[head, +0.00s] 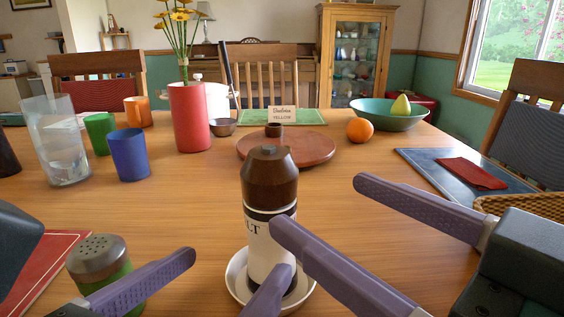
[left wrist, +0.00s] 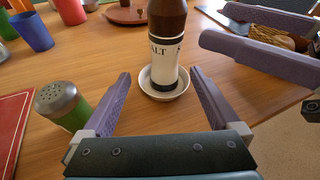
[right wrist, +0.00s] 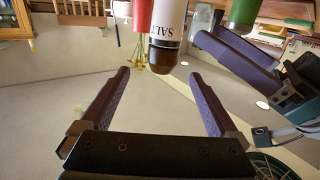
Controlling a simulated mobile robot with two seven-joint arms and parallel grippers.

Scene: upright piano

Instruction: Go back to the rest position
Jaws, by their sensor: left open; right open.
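The salt mill (head: 270,200), with a dark brown wooden top and a white body lettered SALT, stands upright in a small white dish (head: 236,285). My left gripper (head: 238,262) is open and empty; in the left wrist view (left wrist: 160,73) the mill stands just beyond its fingertips. My right gripper (head: 319,204) is open and empty, right of the mill; one finger overlaps the mill's right edge in the head view. Whether either gripper touches the mill I cannot tell. The mill also shows in the right wrist view (right wrist: 168,25).
A green shaker (head: 98,262) stands beside my left gripper. A glass pitcher (head: 58,145), blue cup (head: 129,155) and red vase (head: 189,118) are at left. A round wooden board (head: 305,150), orange (head: 359,130) and green bowl (head: 405,120) are behind. A blue placemat (head: 435,168) is at right.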

